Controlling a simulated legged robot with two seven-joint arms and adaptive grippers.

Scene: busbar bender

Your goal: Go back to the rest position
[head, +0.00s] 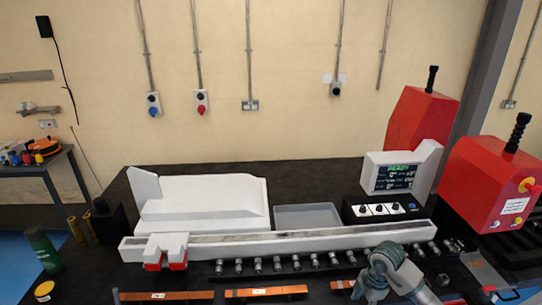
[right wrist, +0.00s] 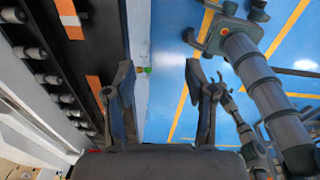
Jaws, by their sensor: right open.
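My right gripper (right wrist: 163,95) is open and empty in the right wrist view, its two dark fingers wide apart over the gap between the bench edge and the blue floor. In the head view my right arm (head: 385,270) comes in at the bottom right, in front of the bender's long white rail (head: 290,243); its gripper is not visible there. My left gripper does not show in the head view. Grey links of mine fill the right side of the wrist view.
Copper bars (head: 265,292) lie along the bench front beside a row of rollers (head: 278,264). A screen (head: 395,177) reads READY, near two red machine housings (head: 420,120). A green bottle (head: 43,250) stands at the left. Yellow-lined blue floor (right wrist: 170,30) is open beside the bench.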

